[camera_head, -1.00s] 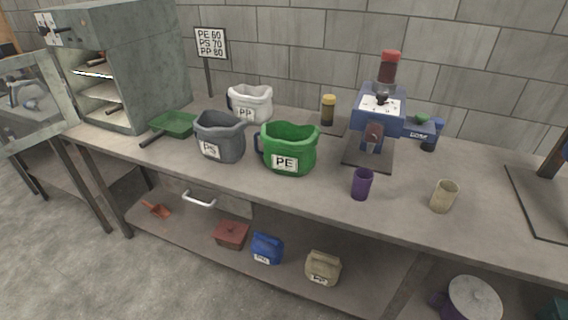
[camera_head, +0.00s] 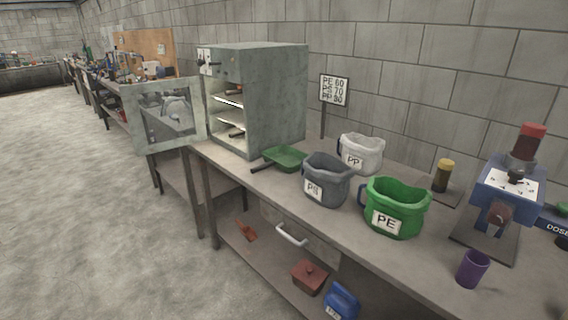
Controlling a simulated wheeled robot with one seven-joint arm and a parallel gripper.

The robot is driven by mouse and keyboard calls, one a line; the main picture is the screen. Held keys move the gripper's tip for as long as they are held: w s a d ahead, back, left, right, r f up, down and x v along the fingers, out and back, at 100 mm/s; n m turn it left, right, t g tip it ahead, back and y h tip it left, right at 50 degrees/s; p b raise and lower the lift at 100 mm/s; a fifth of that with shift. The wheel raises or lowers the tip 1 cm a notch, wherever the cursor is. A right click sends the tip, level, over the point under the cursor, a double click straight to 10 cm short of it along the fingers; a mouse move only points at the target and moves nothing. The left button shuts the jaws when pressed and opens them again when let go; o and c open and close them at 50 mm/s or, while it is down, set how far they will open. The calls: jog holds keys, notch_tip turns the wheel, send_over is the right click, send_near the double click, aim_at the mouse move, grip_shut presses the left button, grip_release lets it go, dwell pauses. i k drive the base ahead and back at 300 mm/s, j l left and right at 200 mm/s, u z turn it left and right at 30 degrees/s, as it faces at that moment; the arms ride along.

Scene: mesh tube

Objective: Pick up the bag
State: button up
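A blue bag (camera_head: 341,301) with a white label sits on the lower shelf under the workbench, at the bottom edge of the camera_head view. Its lower part is cut off by the frame edge, and the label cannot be read. My gripper is not in view, so its distance from the bag cannot be told.
On the bench stand a grey PS container (camera_head: 327,180), a green PE container (camera_head: 395,208), a white PP container (camera_head: 360,153), a green tray (camera_head: 285,158) and a purple cup (camera_head: 472,269). An oven's open door (camera_head: 165,115) juts out left. The floor (camera_head: 90,220) is clear.

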aim_at(363, 154)
jog(key=z, duration=0.25)
jog(key=i+j+z, duration=0.15)
jog(key=j+z, duration=0.2)
jog(key=i+j+z, duration=0.15)
jog(key=j+z, duration=0.2)
jog(key=i+j+z, duration=0.15)
jog(key=j, duration=0.6)
jog(key=i+j+z, duration=0.2)
jog(key=j, duration=0.55)
jog(key=j+z, duration=0.15)
jog(key=j, duration=1.9)
jog(key=i+j, duration=0.15)
jog(key=j, duration=1.15)
jog(key=i+j, duration=0.1)
jog(key=i+l, duration=0.15)
jog(key=i, duration=0.25)
